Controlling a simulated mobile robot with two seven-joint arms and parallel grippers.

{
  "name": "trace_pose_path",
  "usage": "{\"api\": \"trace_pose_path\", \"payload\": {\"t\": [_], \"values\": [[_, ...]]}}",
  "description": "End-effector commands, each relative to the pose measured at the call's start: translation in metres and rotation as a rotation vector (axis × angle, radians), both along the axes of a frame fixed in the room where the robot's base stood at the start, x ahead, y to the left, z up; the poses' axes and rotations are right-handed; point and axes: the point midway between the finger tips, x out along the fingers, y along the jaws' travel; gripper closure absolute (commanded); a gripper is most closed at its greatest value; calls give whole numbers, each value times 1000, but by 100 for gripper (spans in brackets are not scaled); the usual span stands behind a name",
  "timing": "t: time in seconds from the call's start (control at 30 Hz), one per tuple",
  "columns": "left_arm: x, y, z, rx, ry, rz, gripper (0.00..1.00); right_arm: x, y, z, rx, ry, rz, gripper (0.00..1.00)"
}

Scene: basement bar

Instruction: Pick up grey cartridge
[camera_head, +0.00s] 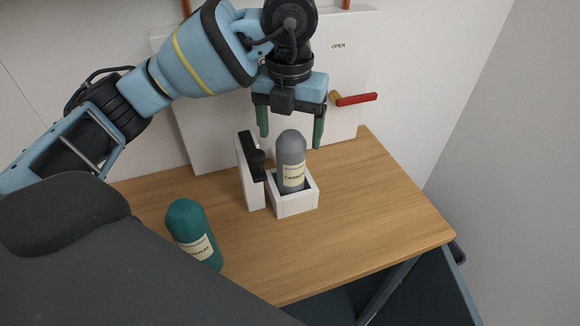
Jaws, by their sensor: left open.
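The grey cartridge (291,150) stands upright in a white square holder (295,205) on the wooden table. Its label faces the camera and its lower end is hidden inside the holder. My left gripper (291,138) points down above the cartridge with its two green fingers apart. The fingertips are about level with the cartridge's rounded top in the picture; I cannot tell the exact depth between them. The gripper is open and holds nothing. My right gripper is not in view.
A green cartridge (187,226) stands at the table's front left. A white upright piece with a black knob (250,172) stands directly left of the holder. Behind is a white panel with a red handle (356,99) marked OPEN. The wooden table (385,205) is clear on the right.

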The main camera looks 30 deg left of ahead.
Motion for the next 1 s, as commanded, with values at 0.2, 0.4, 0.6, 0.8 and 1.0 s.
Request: {"api": "trace_pose_path", "payload": {"t": [0.2,0.4,0.6,0.8,1.0], "values": [[0,0,-16,-1,2,0,22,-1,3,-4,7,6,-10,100],[1,0,-24,0,4,0,22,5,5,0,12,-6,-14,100],[3,0,-51,0,4,1,22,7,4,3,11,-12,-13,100],[3,0,-68,0,2,0,22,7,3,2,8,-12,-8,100],[3,0,-67,0,1,0,26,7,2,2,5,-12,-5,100]]}}
